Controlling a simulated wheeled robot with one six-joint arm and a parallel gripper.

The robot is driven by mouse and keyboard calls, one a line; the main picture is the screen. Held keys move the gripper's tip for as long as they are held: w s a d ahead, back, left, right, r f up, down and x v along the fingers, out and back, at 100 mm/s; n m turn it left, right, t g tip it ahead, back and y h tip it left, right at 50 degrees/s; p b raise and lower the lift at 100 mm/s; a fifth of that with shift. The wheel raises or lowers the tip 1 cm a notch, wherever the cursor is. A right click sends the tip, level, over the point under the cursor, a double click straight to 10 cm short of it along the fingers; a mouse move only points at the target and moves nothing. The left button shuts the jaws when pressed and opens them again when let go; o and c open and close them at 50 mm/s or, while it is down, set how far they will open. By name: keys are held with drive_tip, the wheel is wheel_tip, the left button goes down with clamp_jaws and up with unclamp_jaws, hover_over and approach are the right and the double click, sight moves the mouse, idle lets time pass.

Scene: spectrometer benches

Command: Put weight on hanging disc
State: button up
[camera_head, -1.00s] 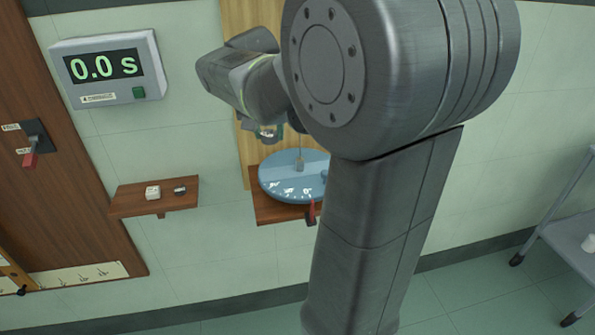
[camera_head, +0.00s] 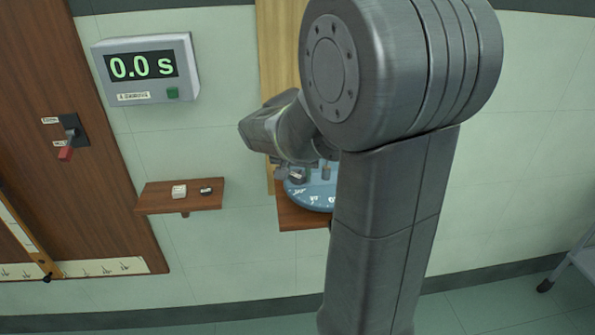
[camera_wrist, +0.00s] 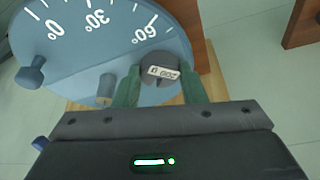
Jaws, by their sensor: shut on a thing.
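The hanging disc (camera_head: 322,192) is a pale blue round plate with white angle marks, partly hidden behind my arm in the head view. In the wrist view the disc (camera_wrist: 75,52) shows marks 0°, 30° and 60° and short pegs. My gripper (camera_wrist: 160,84) is shut on a dark round weight (camera_wrist: 152,58) with a white label that seems to read 200 g. The weight is over the disc near the 60° mark, close to the rim. In the head view it shows as a dark shape (camera_head: 298,177) at the disc's left. I cannot tell whether it touches the disc.
A timer (camera_head: 146,68) reading 0.0 s and a red-handled lever (camera_head: 68,138) are on the wall. A grey trolley (camera_head: 578,262) stands at the far right.

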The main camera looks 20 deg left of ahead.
drive_tip(key=shift+f, duration=0.2)
drive_tip(key=o, duration=1.1)
drive_tip(key=shift+r, duration=0.1)
drive_tip(key=shift+r, duration=0.25)
drive_tip(key=v, duration=1.1)
drive_tip(key=shift+s+r+p, duration=0.3)
drive_tip(key=shift+r+p, duration=0.05)
drive_tip(key=shift+p, duration=0.05)
drive_tip(key=shift+d, duration=0.1)
